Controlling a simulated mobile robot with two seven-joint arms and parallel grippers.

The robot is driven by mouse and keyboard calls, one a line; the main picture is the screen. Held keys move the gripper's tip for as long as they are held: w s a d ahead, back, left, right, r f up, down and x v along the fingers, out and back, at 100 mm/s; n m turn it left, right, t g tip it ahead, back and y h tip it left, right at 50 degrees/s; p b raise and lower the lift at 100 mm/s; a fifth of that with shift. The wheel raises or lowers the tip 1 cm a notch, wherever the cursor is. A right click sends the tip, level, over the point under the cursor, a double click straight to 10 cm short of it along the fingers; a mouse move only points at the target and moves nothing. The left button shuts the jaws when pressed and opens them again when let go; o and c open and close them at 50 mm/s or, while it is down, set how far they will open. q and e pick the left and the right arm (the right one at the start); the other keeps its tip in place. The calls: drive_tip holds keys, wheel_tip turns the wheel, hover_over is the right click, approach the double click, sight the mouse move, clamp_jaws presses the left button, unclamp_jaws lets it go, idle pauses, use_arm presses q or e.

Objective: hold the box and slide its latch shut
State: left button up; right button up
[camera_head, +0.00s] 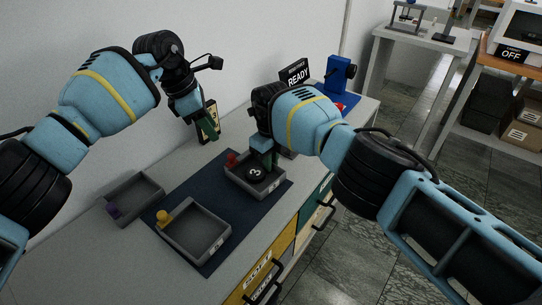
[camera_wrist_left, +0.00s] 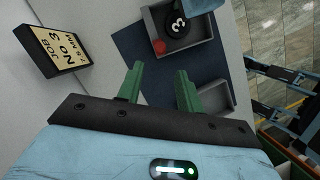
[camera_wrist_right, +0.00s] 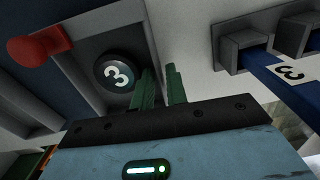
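A grey open box (camera_head: 238,185) with a red knob (camera_head: 231,159) sits at the far end of the dark blue mat, with a black disc marked 3 (camera_head: 256,172) inside. The knob, probably the latch handle, also shows in the right wrist view (camera_wrist_right: 40,46). My right gripper (camera_wrist_right: 159,72) is at the box, one finger on each side of its wall, close together beside the disc; it appears shut on that wall. My left gripper (camera_wrist_left: 160,70) is open and empty, above the bench beside the job card and apart from the box.
A yellow-knobbed grey box (camera_head: 198,235) stands on the mat and a purple-knobbed one (camera_head: 134,197) left of it. The job card (camera_head: 211,116) reads No 3. A READY sign (camera_head: 295,74) and blue press (camera_head: 340,85) stand at the back. Drawers line the bench front.

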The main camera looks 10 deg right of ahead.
use_arm(q)
drive_tip(key=shift+a, duration=0.1)
drive_tip(key=c, duration=0.5)
drive_tip(key=shift+a+f+m, duration=0.1)
drive_tip(key=shift+a+m, duration=0.15)
drive_tip(key=shift+m, duration=0.35)
drive_tip(key=shift+c, duration=1.3)
drive_tip(key=m, duration=0.1)
drive_tip(key=a+m+t, duration=0.1)
drive_tip(key=m, duration=0.1)
drive_tip(key=shift+s+a, duration=0.15)
clamp_jaws()
drive_tip(key=s+a+m+t, duration=0.3)
drive_tip(key=s+m, duration=0.3)
drive_tip(key=m, duration=0.8)
drive_tip(key=shift+a+r+t, duration=0.35)
drive_tip(key=shift+a+t, duration=0.05)
drive_tip(key=shift+a, duration=0.25)
drive_tip(key=shift+w, duration=0.1)
